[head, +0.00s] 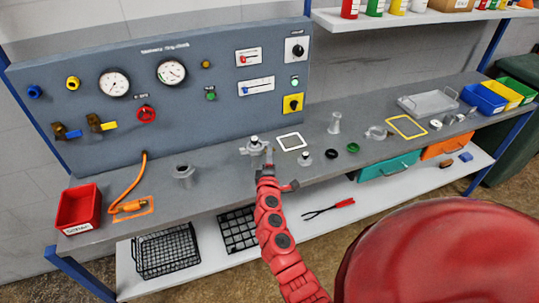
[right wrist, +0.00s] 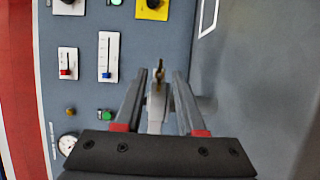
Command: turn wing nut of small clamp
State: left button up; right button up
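A brass-coloured wing nut (right wrist: 159,75) shows in the right wrist view, in front of a grey metal piece, likely the small clamp (right wrist: 157,112). In the head view a metal fitting (head: 254,146) stands on the bench at my right gripper (head: 268,160); the gripper hides part of it. In the right wrist view the fingers of my right gripper (right wrist: 160,73) are apart, one on each side of the wing nut, with a gap on both sides. I cannot tell how far the tips reach past it. My left gripper is not in view.
A blue-grey panel (head: 170,90) with gauges and valves stands behind the bench. A metal fitting (head: 183,175) stands to the left. A small fitting (head: 304,159), a black ring (head: 332,154) and a green ring (head: 352,147) lie close on the right. A white frame marking (head: 291,141) is nearby.

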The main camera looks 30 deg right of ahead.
grip_shut()
jog(key=shift+r, duration=0.1)
dwell(0.4)
jog(key=shift+r+m+g+p, duration=0.25)
jog(key=shift+m+g+p, duration=0.05)
jog(key=shift+m+p, duration=0.75)
jog(key=m+y+p, duration=0.2)
jog(key=m, duration=0.1)
jog(key=m+y+p, duration=0.2)
jog(key=m, duration=0.2)
jog(key=d+m+g+y+p, duration=0.1)
jog(key=m+y+p, duration=0.1)
jog(key=m, duration=0.1)
jog(key=shift+s+m+y, duration=0.15)
jog(key=shift+m+y, duration=0.1)
jog(key=shift+y, duration=0.15)
jog(key=shift+r+m+y+b, duration=0.1)
jog(key=shift+m+y+b, duration=0.25)
jog(key=shift+m, duration=0.15)
